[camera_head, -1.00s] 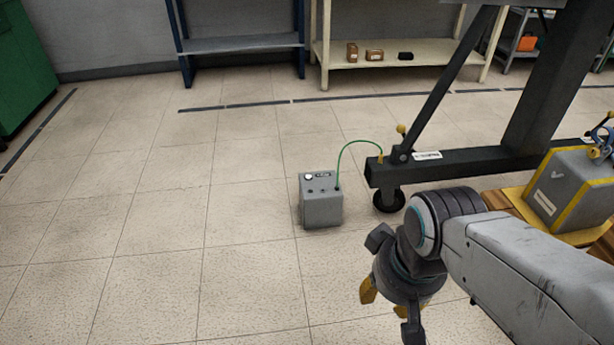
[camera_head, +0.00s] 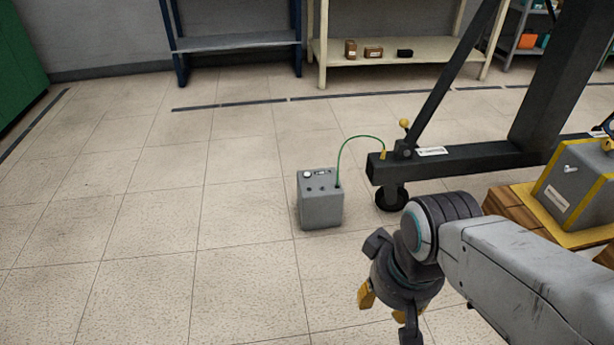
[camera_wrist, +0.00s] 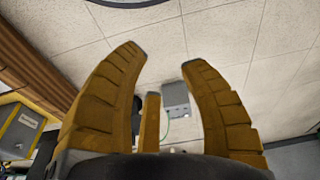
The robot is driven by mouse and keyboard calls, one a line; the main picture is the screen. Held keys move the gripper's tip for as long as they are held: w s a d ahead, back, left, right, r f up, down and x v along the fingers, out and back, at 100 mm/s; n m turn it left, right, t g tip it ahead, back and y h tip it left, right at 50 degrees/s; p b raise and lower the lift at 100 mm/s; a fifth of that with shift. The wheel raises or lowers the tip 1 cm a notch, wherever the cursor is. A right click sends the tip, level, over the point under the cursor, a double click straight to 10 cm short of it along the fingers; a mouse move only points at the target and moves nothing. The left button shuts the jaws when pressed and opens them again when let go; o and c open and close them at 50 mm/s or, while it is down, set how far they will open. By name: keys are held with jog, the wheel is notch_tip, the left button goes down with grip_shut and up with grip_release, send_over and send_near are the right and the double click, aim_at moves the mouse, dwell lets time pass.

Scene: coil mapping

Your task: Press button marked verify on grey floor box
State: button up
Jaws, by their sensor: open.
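The grey floor box (camera_head: 321,205) stands upright on the tiles near the middle of the head view. Its top has a white round button (camera_head: 308,174), a small dark label and other dark knobs; the lettering is too small to read. A green cable (camera_head: 343,153) runs from its top to the dark frame. My gripper (camera_head: 383,305) hangs in front and to the right of the box, fingers downward, apart from it. In the wrist view my gripper (camera_wrist: 160,80) shows yellow fingers spread open and empty, with the box (camera_wrist: 175,96) beyond them.
A dark wheeled frame (camera_head: 460,160) stands right of the box, its caster (camera_head: 391,198) close by. A grey and yellow case (camera_head: 580,185) sits on a wooden pallet (camera_head: 515,208) at the right. Shelves line the back wall. Floor left of the box is clear.

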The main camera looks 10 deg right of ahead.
grip_shut()
dwell(1.4)
